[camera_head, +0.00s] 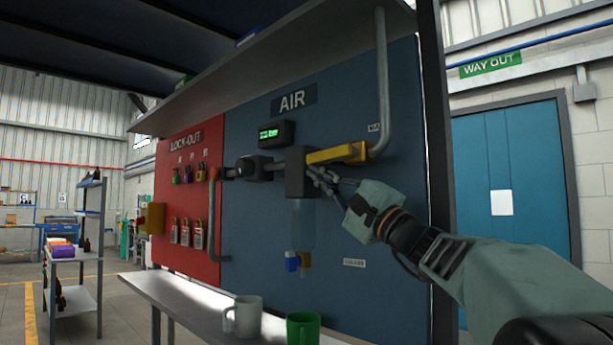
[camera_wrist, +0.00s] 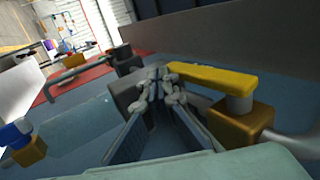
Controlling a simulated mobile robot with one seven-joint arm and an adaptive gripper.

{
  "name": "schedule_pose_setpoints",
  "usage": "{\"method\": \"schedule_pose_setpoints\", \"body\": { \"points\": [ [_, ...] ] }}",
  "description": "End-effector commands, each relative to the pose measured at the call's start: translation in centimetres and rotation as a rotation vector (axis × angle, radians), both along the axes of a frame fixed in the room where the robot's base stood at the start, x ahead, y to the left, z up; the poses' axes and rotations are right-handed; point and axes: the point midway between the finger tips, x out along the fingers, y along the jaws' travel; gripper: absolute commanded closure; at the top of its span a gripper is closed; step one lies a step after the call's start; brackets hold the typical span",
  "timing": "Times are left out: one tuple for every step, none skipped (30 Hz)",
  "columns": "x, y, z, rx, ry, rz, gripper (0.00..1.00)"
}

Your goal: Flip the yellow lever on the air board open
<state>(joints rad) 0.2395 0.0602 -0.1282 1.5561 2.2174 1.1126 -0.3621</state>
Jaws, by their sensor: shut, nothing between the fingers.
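The yellow lever (camera_head: 330,155) is on the blue AIR board (camera_head: 350,220), at the upper right beside the bend of a grey pipe. It lies roughly level, its free end towards the left. In the wrist view the lever (camera_wrist: 210,80) runs left from a pivot above an orange-yellow valve body (camera_wrist: 240,124). My gripper (camera_head: 322,178) is shut and empty, just below the lever's free end and in front of a dark grey block. In the wrist view its fingertips (camera_wrist: 160,86) are together just left of the lever's tip; I cannot tell whether they touch it.
The dark grey block (camera_head: 298,172) has a clear bowl (camera_head: 302,225) below it. A blue knob (camera_head: 291,261) is lower down. The red LOCK-OUT board (camera_head: 180,240) with padlocks is at left. A ledge below holds a white mug (camera_head: 245,316) and a green mug (camera_head: 302,328).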

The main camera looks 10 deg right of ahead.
Motion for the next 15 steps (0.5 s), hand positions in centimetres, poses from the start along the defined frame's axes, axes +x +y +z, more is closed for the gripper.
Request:
{"method": "schedule_pose_setpoints", "body": {
  "points": [
    [0.0, 0.0, -0.1, 0.0, 0.0, 0.0, 1.0],
    [0.0, 0.0, -0.2, 0.0, 0.0, 0.0, 1.0],
    [0.0, 0.0, -0.4, 0.0, 0.0, 0.0, 1.0],
    [0.0, 0.0, -0.6, 0.0, 0.0, 0.0, 1.0],
    [0.0, -0.1, -0.8, 0.0, 0.0, 0.0, 1.0],
    [0.0, -0.1, -1.2, 0.0, 0.0, 0.0, 1.0],
    [0.0, -0.1, -1.4, 0.0, 0.0, 0.0, 1.0],
    [0.0, -0.1, -1.8, 0.0, 0.0, 0.0, 1.0],
    [0.0, -0.2, -2.2, 0.0, 0.0, 0.001, 1.0],
    [0.0, -0.2, -2.6, 0.0, 0.0, 0.001, 1.0],
    [0.0, -0.2, -3.0, 0.0, 0.0, 0.001, 1.0],
    [0.0, -0.3, -3.4, 0.0, 0.0, 0.001, 1.0],
    [0.0, -0.3, -3.8, 0.0, 0.0, 0.001, 1.0],
    [0.0, -0.3, -4.1, 0.0, 0.0, 0.002, 1.0],
    [0.0, -0.3, -4.5, 0.0, 0.0, 0.002, 1.0]
  ]
}}
